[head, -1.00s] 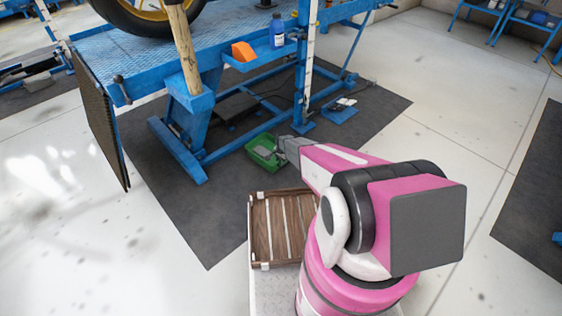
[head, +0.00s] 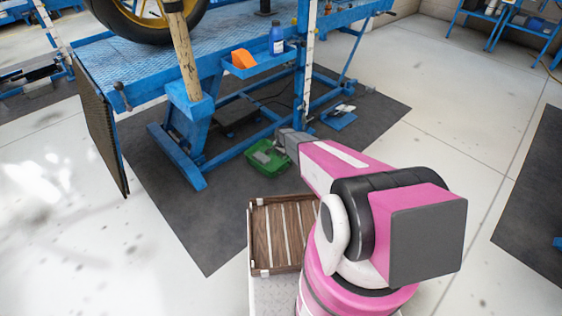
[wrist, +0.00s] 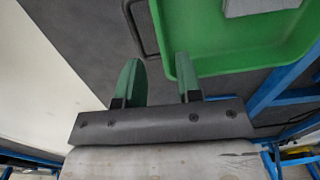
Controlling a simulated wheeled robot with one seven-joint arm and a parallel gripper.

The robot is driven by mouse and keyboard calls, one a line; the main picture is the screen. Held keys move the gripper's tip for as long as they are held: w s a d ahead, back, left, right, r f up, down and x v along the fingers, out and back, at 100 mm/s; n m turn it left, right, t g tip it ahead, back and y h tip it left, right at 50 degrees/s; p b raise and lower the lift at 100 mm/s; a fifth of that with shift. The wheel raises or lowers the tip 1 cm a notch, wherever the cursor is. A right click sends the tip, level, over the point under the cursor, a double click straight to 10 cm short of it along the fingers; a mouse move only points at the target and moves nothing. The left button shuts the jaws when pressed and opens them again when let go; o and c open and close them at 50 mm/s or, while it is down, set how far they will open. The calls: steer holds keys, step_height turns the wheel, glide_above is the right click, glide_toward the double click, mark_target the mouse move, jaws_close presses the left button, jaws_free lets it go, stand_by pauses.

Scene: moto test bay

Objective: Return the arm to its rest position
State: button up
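A pale grey item (wrist: 262,6) shows in the bin, cut off by the picture's top edge. My gripper partly hides the bin in the head view.
A wood-slatted tray (head: 284,236) sits in front of my arm's base. Blue legs stand near the bin. Open floor lies right.

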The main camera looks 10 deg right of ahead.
steer(key=shift+r, duration=0.3)
steer(key=s+d+r+n, duration=0.3)
steer(key=s+r+n, duration=0.1)
steer(key=s+r, duration=1.2)
steer(key=s+d+r+n, duration=0.3)
steer(key=s+r+n, duration=0.2)
steer(key=s+r, duration=1.2)
step_height(320, 180, up, 6)
steer(key=shift+s+d+r+n, duration=0.1)
steer(key=shift+s+d+n, duration=0.15)
steer(key=shift+d+n, duration=0.1)
